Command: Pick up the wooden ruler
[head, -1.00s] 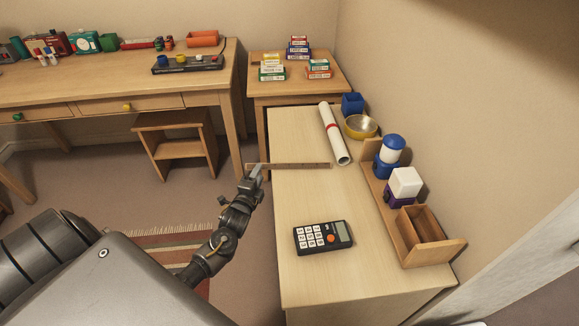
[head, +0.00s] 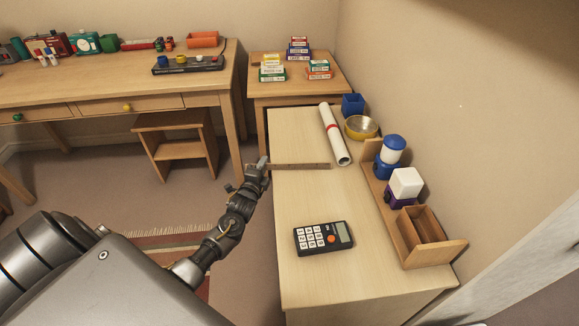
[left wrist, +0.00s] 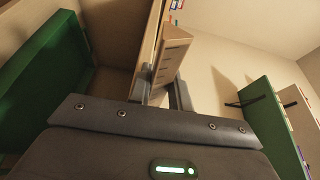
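The wooden ruler (head: 300,166) is a thin brown strip lying across the far part of the pale desk, its left end sticking out past the desk's left edge. My left gripper (head: 262,165) is at that overhanging end and covers its tip in the head view. In the left wrist view the ruler (left wrist: 174,52), with dark tick marks on it, runs away from between the two fingers (left wrist: 162,92). The fingers are spread to either side of it and look open; contact is hard to make out. My right gripper is not in view.
The pale desk (head: 340,278) holds a calculator (head: 323,237), a rolled paper (head: 335,134) just beyond the ruler's right end, a bowl (head: 361,127) and a wooden organizer (head: 408,240) along the wall. The desk's middle is clear. A stool (head: 178,150) stands further left.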

